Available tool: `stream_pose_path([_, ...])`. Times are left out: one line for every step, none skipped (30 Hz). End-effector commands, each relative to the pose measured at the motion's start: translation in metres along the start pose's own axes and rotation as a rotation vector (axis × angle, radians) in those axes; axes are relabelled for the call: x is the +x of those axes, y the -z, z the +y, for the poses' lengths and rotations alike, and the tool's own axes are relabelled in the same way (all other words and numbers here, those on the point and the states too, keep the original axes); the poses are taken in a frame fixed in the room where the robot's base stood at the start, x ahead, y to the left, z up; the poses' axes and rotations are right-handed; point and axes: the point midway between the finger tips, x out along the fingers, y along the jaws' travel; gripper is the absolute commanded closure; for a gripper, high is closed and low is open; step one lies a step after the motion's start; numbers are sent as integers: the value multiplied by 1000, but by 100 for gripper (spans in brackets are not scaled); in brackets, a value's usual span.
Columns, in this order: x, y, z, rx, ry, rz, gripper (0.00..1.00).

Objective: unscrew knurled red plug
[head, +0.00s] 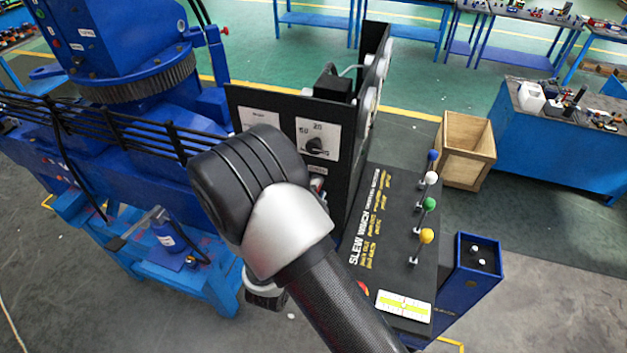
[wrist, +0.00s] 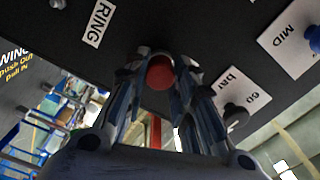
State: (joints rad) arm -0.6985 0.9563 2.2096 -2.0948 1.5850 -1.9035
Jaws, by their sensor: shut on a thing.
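The red plug (wrist: 160,73) shows in the wrist view as a round red end at the dark panel (wrist: 190,25). My gripper (wrist: 162,82) has its two fingers closed on either side of it, touching it. The fingers cover the plug's sides, so its knurling and how deep it sits cannot be told. In the head view my own arm covers the plug and most of the gripper.
In the wrist view a RING label (wrist: 99,24) is left of the plug, and a 60 bar label (wrist: 240,100) and MID label (wrist: 291,36) are right. In the head view, a lever console (head: 400,230) and wooden crate (head: 466,148) stand right.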

Motion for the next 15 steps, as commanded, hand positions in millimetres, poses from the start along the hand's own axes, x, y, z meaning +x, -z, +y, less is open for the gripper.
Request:
stream_pose_path([-1,2,1,-66,-12,-3,100])
stream_pose_path([-1,1,2,-109,-11,-3,100])
stream_pose_path([-1,1,3,-159,-11,-4,100])
stream_pose_path([-1,0,4,-188,-10,-4,100])
stream_pose_path([-1,0,4,-213,-10,-4,100])
stream_pose_path([-1,0,4,-238,-10,-4,100])
stream_pose_path([-1,0,4,-249,-10,-4,100])
stream_pose_path([-1,0,4,-257,-10,-4,100])
stream_pose_path([-1,0,4,-262,-10,-4,100])
stream_pose_path([-1,0,4,-262,-10,-4,100])
stream_pose_path([-1,0,4,-261,-10,-4,100])
stream_pose_path([-1,0,4,-261,-10,-4,100])
stream_pose_path([-1,0,4,-261,-10,-4,100])
stream_pose_path([-1,0,4,-260,-10,-4,100])
stream_pose_path([-1,0,4,-260,-10,-4,74])
